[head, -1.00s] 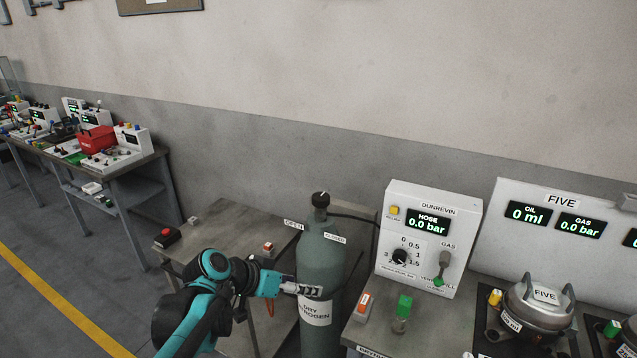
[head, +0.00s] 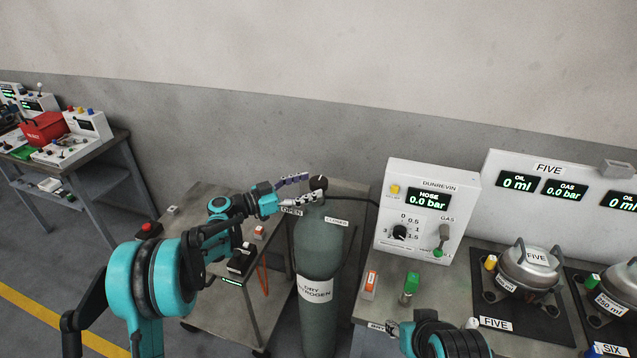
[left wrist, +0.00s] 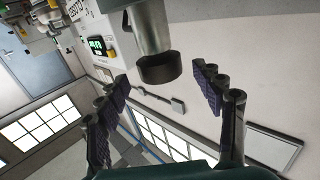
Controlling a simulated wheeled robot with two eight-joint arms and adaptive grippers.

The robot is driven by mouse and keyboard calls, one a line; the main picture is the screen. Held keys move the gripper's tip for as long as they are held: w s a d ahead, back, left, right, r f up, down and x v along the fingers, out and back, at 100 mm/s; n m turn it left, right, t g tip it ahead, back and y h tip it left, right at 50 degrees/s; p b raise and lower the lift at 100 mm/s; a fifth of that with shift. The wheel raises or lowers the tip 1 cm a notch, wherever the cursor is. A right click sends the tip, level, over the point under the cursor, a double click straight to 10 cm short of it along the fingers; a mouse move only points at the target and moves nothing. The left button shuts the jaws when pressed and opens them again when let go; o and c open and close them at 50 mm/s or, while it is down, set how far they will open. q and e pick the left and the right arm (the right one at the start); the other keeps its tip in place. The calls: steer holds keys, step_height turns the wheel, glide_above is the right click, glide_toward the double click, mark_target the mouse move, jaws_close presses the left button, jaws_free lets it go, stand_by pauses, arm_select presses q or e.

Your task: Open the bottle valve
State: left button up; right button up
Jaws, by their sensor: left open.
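The dark green gas bottle (head: 318,250) stands upright beside the bench, labelled DRY NITROGEN. Its black valve knob (head: 318,183) is on top, with an OPEN tag (head: 291,211) to the left and a CLOSED tag (head: 336,222) to the right. My left gripper (head: 307,187) is open beside the knob, its fingers reaching from the left. In the left wrist view the black knob (left wrist: 158,68) lies between the spread fingertips, with gaps on both sides and no visible grip.
A black hose runs from the bottle top to the white DUNREVIN panel (head: 425,215), whose HOSE display reads 0.0 bar. A low grey table (head: 205,300) stands left of the bottle. The bench to the right holds a metal pot (head: 528,268) labelled FIVE.

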mark_target(319, 181)
arm_select(q)
steer(key=shift+x, duration=1.9)
steer(key=shift+w, duration=0.1)
steer(key=c, duration=1.2)
